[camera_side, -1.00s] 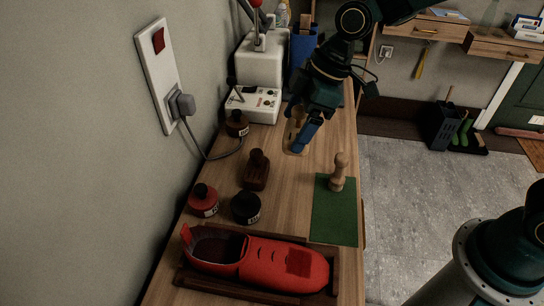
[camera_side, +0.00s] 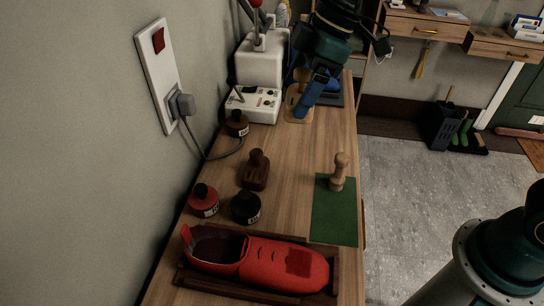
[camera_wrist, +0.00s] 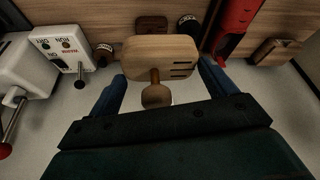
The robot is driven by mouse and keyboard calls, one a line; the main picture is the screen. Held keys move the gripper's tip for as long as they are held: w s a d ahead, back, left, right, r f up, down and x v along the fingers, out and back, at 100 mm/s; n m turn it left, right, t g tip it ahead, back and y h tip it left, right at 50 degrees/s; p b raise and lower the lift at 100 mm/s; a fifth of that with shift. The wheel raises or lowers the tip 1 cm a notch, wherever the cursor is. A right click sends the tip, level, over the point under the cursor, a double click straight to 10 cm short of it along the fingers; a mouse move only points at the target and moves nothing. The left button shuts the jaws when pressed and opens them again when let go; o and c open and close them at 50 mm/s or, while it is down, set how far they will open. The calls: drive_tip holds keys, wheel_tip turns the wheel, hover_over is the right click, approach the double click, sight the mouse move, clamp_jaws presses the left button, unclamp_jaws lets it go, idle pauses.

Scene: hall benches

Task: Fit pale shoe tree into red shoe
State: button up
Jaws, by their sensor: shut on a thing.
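The pale shoe tree (camera_wrist: 160,52) is a light wooden block with dark slots and a round knob. My gripper (camera_wrist: 162,74) is shut on it, with one blue finger on each side in the wrist view. In the side view, my gripper (camera_side: 303,108) is at the back of the bench, with the shoe tree (camera_side: 292,104) partly hidden behind a finger. The red shoe (camera_side: 270,262) lies in a dark wooden tray (camera_side: 335,270) at the near end, its opening to the left. Part of the red shoe (camera_wrist: 236,22) shows at the top of the wrist view.
Red (camera_side: 204,202) and black (camera_side: 246,208) jars and a dark brush (camera_side: 256,170) stand between shoe and gripper. A wooden knobbed piece (camera_side: 339,172) stands on a green mat (camera_side: 334,215) at right. A white control box (camera_side: 254,104) is left of my gripper. A cable hangs from the wall plug.

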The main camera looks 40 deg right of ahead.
drive_tip(key=shift+f, duration=0.1)
